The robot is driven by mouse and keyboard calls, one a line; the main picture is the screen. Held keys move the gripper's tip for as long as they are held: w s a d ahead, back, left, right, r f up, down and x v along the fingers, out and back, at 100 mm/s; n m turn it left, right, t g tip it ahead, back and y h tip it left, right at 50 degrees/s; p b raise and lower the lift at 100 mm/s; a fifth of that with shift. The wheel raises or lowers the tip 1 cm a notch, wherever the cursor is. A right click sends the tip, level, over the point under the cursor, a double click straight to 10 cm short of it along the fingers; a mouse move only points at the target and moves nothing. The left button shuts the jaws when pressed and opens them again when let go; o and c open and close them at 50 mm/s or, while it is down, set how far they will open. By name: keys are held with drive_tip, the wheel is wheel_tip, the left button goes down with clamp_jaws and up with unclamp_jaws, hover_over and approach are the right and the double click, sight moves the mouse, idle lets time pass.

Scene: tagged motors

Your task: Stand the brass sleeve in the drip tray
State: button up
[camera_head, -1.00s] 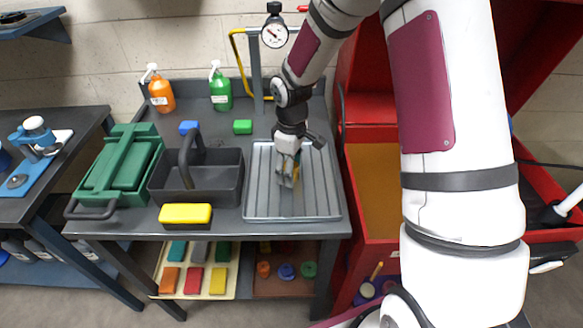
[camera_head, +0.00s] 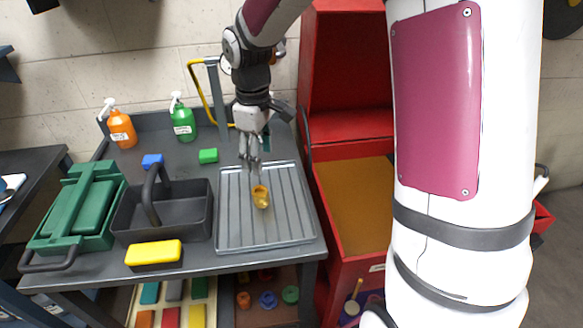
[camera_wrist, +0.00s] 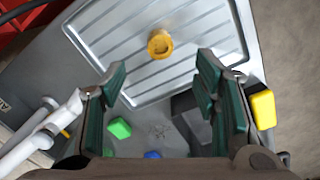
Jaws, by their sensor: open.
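The brass sleeve (camera_head: 260,196) is a small yellow-gold ring-like piece. It stands in the grey ribbed drip tray (camera_head: 232,232), near the tray's middle, and looks upright. In the wrist view the sleeve (camera_wrist: 160,44) shows its round open top, with the ribbed tray (camera_wrist: 205,20) around it. My gripper (camera_head: 252,168) is open and empty above the tray, behind and above the sleeve, apart from it. In the wrist view its green-padded fingers (camera_wrist: 160,75) are spread wide, with the sleeve beyond their tips.
A black caddy (camera_head: 190,225) with a handle stands left of the tray. A yellow-topped block (camera_head: 153,252) sits at the front edge. A green block (camera_head: 208,156), a blue block (camera_head: 152,161) and two pump bottles stand behind. A red cabinet (camera_head: 345,135) is at right.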

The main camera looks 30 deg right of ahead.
drive_tip(key=s+r+m+t+h, duration=0.15)
drive_tip(key=s+r+m, duration=0.25)
drive_tip(key=s+r, duration=0.75)
drive_tip(key=s+r+m+t+y, duration=0.1)
drive_tip(key=s+r+m+t, duration=0.1)
drive_tip(key=s, duration=1.1)
drive_tip(key=shift+m+t+y, duration=0.35)
drive_tip(key=shift+m+t, duration=0.2)
drive_tip(key=shift+m, duration=0.65)
